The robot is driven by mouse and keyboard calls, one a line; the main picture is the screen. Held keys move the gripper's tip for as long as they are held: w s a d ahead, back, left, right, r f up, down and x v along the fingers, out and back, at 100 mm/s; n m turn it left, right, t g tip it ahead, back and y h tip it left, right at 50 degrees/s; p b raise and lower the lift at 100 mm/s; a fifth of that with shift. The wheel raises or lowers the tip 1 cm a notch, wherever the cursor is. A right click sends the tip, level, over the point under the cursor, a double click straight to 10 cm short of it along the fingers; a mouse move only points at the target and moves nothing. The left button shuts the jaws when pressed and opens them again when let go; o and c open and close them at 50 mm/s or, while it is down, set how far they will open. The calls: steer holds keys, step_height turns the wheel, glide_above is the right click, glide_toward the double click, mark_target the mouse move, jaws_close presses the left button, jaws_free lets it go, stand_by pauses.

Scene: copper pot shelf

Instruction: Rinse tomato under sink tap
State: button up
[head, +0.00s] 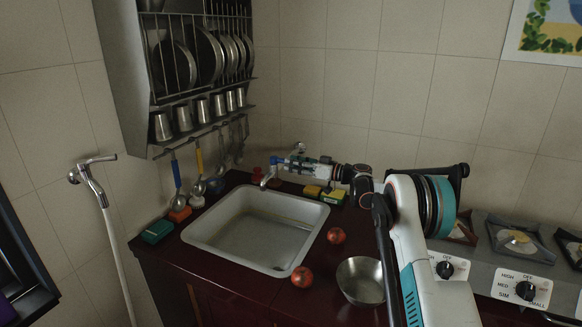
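Two red tomatoes rest on the dark red counter: one (336,235) close to the sink's right edge, the other (302,277) near its front right corner. The grey sink (320,226) is set into the counter, and its basin looks empty. A metal tap spout (266,179) hangs at the sink's back edge, below a wall fitting. My arm reaches across the right side to the back of the sink. My gripper (282,162) is at the tap, above the back rim, away from both tomatoes. Its fingers are too small and overlapped to read.
A metal bowl (361,280) stands right of the tomatoes. The stove (490,265) with knobs is at the right. A dish rack (190,60) with plates, cups and hanging utensils is above left. Sponges (333,196) lie behind the sink. A wall hose tap (92,170) is left.

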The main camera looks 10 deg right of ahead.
mark_target(276, 162)
steer(key=shift+w+a, duration=0.45)
steer(key=shift+a, duration=0.15)
steer(key=shift+c, duration=0.6)
jaws_close()
steer(key=shift+s+a+m+t+h, duration=0.35)
steer(key=shift+m+t+h, duration=0.25)
steer(key=shift+t+h, duration=0.1)
steer(key=shift+s+a+m+t+h, duration=0.3)
steer(key=shift+m+t+h, duration=0.3)
steer(key=shift+t, duration=0.1)
steer(key=shift+s+a+m+t+h+b, duration=0.15)
steer(key=shift+s+a+m+t+h, duration=0.15)
steer(key=shift+m+t+h, duration=0.55)
steer(key=shift+s+a+m+t+h+b, duration=0.25)
steer(key=shift+m+t+h, duration=0.3)
steer(key=shift+h, duration=0.5)
